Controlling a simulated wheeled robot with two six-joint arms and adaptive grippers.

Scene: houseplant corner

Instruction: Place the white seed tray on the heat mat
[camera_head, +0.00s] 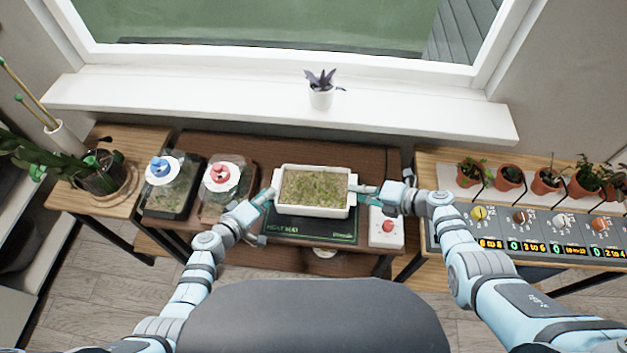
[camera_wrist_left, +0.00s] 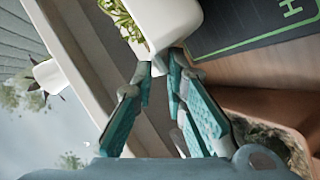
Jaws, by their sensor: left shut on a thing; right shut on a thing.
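The white seed tray (camera_head: 312,211), filled with small green seedlings, is in the middle of the head view. It is over the dark heat mat (camera_head: 290,233) with the green outline; whether it touches the mat I cannot tell. My left gripper (camera_head: 268,197) is shut on the tray's left end. My right gripper (camera_head: 359,188) is shut on its right end. In the left wrist view the fingers (camera_wrist_left: 161,65) pinch the wall of the white tray (camera_wrist_left: 172,22), and part of the heat mat (camera_wrist_left: 245,28) shows beside it. The tray hides the mat's back part.
A white box with a red button (camera_head: 386,231) stands right of the mat. Two clear-lidded containers, one with a blue knob (camera_head: 160,167) and one with a red knob (camera_head: 220,172), stand left. Potted plants and a dial panel (camera_head: 535,232) are at right.

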